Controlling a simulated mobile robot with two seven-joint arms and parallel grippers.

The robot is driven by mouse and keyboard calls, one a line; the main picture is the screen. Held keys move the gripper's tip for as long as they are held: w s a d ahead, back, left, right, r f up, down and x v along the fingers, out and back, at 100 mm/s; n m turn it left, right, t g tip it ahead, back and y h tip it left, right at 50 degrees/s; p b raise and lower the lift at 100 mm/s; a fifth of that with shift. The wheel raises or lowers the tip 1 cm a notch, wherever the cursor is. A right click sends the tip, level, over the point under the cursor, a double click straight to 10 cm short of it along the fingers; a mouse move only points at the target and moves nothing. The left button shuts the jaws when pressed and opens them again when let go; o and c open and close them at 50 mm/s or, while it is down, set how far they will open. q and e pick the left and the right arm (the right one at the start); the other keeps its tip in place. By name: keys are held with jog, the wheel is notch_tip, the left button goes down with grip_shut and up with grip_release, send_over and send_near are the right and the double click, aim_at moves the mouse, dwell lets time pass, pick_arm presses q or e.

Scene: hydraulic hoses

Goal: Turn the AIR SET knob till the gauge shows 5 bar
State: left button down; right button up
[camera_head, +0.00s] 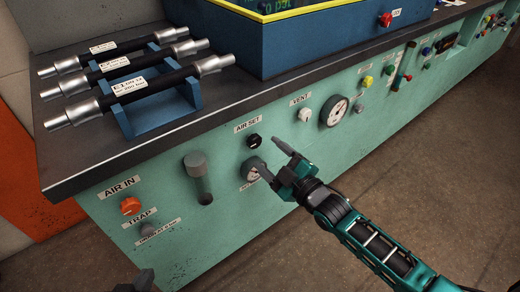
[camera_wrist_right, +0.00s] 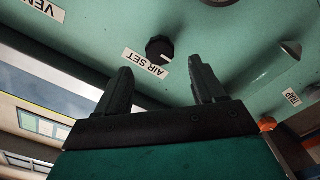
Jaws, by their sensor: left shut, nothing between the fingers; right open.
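The AIR SET knob (camera_head: 254,141) is a small black knob on the green panel, below its label. The round gauge (camera_head: 250,172) sits just under it, partly covered by a finger of my right gripper; its reading is too small to tell. My right gripper (camera_head: 267,153) is open and empty in front of the panel, just right of the knob. In the right wrist view, the knob (camera_wrist_right: 159,49) shows beyond and between the open fingertips (camera_wrist_right: 162,76), apart from them. My left gripper (camera_head: 140,281) barely shows at the bottom edge, dark and shut, far from the knob.
A grey cylinder (camera_head: 198,178) protrudes from the panel left of the gauge. The orange AIR IN knob (camera_head: 130,206) and grey TRAP knob (camera_head: 148,229) are further left. The VENT knob (camera_head: 305,115) and a larger gauge (camera_head: 334,111) are to the right. Hoses (camera_head: 135,85) lie on the bench top.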

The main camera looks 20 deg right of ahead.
aim_at(256, 143)
jog(key=shift+b+x, duration=0.4)
jog(key=shift+x, duration=1.95)
jog(key=c, duration=1.1)
